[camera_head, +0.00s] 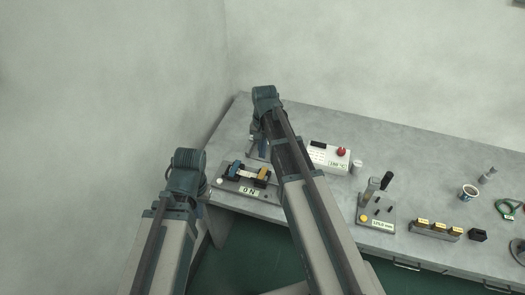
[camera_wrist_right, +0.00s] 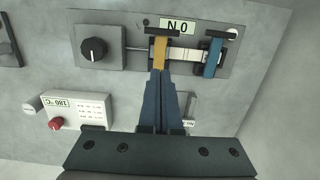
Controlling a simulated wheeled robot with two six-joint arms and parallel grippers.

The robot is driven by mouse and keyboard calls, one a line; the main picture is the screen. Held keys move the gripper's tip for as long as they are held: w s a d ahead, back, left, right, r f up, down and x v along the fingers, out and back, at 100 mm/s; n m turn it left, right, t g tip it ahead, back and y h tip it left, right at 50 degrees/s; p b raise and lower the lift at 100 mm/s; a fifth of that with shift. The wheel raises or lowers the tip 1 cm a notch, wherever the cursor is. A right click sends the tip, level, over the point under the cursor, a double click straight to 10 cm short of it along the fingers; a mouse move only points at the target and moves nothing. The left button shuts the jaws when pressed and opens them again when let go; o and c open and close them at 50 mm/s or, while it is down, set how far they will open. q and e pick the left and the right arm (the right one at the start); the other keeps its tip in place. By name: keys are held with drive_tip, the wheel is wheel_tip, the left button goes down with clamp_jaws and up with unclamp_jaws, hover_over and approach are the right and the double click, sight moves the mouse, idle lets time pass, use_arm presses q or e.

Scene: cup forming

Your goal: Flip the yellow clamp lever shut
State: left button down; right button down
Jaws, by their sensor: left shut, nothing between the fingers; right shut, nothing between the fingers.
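In the right wrist view the yellow lever (camera_wrist_right: 160,52) sits just beyond my right gripper (camera_wrist_right: 160,74), which is shut and empty. Its fingertips overlap the lever's near end; I cannot tell whether they touch. The lever's tilt is unclear. My left arm stands at the left; its gripper is hidden.
A black knob (camera_wrist_right: 93,48) is beside the clamp in the right wrist view.

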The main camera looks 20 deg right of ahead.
sight(258, 180)
drive_tip(key=f+b, duration=0.4)
drive_tip(key=f, duration=0.1)
drive_tip(key=shift+s+a+f, duration=0.2)
drive_tip(key=shift+s+f, duration=0.05)
drive_tip(key=shift+s, duration=0.1)
drive_tip(key=shift+s+a+f+b, duration=0.35)
drive_tip(key=shift+s+b, duration=0.1)
drive_tip(key=shift+s, duration=0.05)
drive_tip(key=shift+s+a+f+b, duration=0.3)
drive_tip(key=shift+s+b, duration=0.15)
drive_tip(key=shift+s+a+f, duration=0.1)
drive_tip(key=shift+s+a, duration=0.05)
drive_tip(key=shift+s+f, duration=0.2)
drive_tip(key=shift+s, duration=0.05)
drive_tip(key=shift+s+a+f+t+h+b, duration=0.4)
drive_tip(key=shift+s+f+t+h+b, duration=0.2)
drive_tip(key=shift+f+t+b, duration=0.3)
drive_tip(key=shift+a+f+b, duration=0.1)
drive_tip(key=shift+f+b, duration=0.1)
drive_tip(key=shift+b, duration=0.35)
drive_tip(key=shift+r, duration=0.15)
